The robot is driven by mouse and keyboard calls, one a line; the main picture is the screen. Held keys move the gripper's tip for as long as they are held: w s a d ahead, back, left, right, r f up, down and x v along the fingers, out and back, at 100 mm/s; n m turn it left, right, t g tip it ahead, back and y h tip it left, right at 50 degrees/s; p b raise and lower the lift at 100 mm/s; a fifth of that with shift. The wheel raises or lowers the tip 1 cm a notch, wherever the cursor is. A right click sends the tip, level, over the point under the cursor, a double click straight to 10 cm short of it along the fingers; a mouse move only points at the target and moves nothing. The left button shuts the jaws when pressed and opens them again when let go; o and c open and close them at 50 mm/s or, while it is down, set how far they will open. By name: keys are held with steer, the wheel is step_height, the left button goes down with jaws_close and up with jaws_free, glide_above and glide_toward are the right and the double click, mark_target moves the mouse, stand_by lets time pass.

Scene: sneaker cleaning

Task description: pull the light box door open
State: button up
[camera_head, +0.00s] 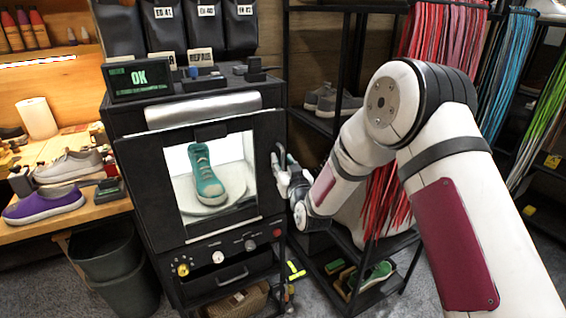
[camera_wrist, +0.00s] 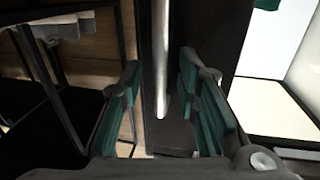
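The light box (camera_head: 215,268) is a black cabinet at centre left in the head view, with knobs and a drawer handle below. Its black-framed door (camera_head: 148,180) has a large window, and a teal sneaker (camera_head: 205,175) shows behind it on a white round plate (camera_head: 222,203). The door looks shut or nearly so. My gripper (camera_head: 284,168) is at the door's right edge. In the wrist view, the upright silver handle bar (camera_wrist: 161,90) stands between the two teal-padded fingers of my gripper (camera_wrist: 158,70). Gaps show on both sides, so the gripper is open around the handle.
A workbench (camera_head: 90,210) with a purple shoe (camera_head: 45,204) and a grey shoe (camera_head: 68,167) is at left, above a dark bin (camera_head: 125,280). A black shelf rack (camera_head: 318,122) with shoes stands close at right. Grey floor shows in front.

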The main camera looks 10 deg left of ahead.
steer(key=shift+w+a, duration=0.1)
steer(key=shift+w, duration=0.15)
jaws_close()
steer(key=shift+s, duration=0.1)
